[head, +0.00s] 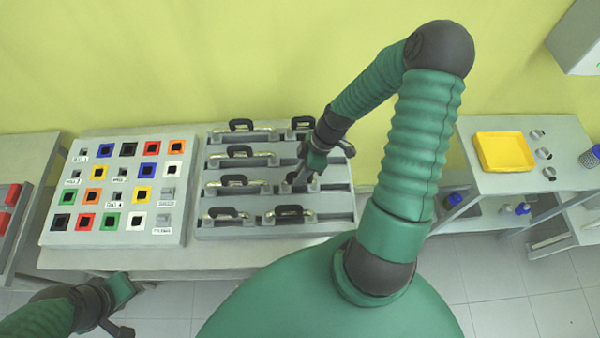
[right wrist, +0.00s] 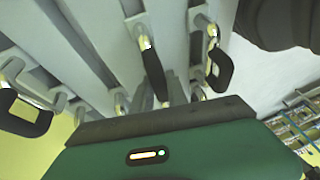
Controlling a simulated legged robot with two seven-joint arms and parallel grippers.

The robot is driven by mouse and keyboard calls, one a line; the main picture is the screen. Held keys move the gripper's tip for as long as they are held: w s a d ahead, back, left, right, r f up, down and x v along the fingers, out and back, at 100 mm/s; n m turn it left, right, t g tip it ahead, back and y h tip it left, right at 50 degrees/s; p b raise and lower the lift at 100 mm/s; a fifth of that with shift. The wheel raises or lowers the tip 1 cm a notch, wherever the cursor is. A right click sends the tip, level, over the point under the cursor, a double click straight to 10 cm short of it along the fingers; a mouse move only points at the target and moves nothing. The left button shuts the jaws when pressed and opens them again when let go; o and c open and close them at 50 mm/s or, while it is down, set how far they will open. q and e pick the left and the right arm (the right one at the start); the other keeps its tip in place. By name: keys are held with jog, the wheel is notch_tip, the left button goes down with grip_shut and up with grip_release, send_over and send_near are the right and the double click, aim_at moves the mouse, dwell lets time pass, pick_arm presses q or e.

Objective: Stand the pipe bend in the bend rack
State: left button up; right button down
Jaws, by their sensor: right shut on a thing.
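The bend rack (head: 345,200) is a grey slotted panel on the bench in the head view. Several black pipe bends with shiny metal ends sit in its rows, such as one at lower left (head: 228,212). My right gripper (head: 300,178) is over the right part of the rack, shut on a pipe bend that its fingers mostly hide. In the right wrist view a black bend (right wrist: 154,76) shows just beyond the green hand, close to the rack; whether it is seated I cannot tell. My left gripper (head: 128,308) is at lower left, away from the rack; its fingers are unclear.
A board (head: 60,205) with coloured square sockets stands left of the rack. A yellow tray (head: 505,152) lies on a side table at right. Red blocks (head: 8,205) are at far left. Neighbouring bends stand close around my right gripper.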

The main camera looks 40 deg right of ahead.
jog(key=shift+s+a+f, duration=0.2)
jog(key=c, duration=1.6)
grip_release()
jog(key=o, duration=0.4)
jog(key=shift+w+d+f, duration=0.1)
jog(key=shift+d, duration=0.05)
jog(key=shift+c, duration=0.2)
jog(key=shift+w+d, duration=0.1)
jog(key=shift+w, duration=0.05)
jog(key=shift+r+p, duration=0.95)
jog(key=shift+r, duration=0.1)
jog(key=shift+r+p, duration=3.5)
jog(key=shift+r, duration=0.1)
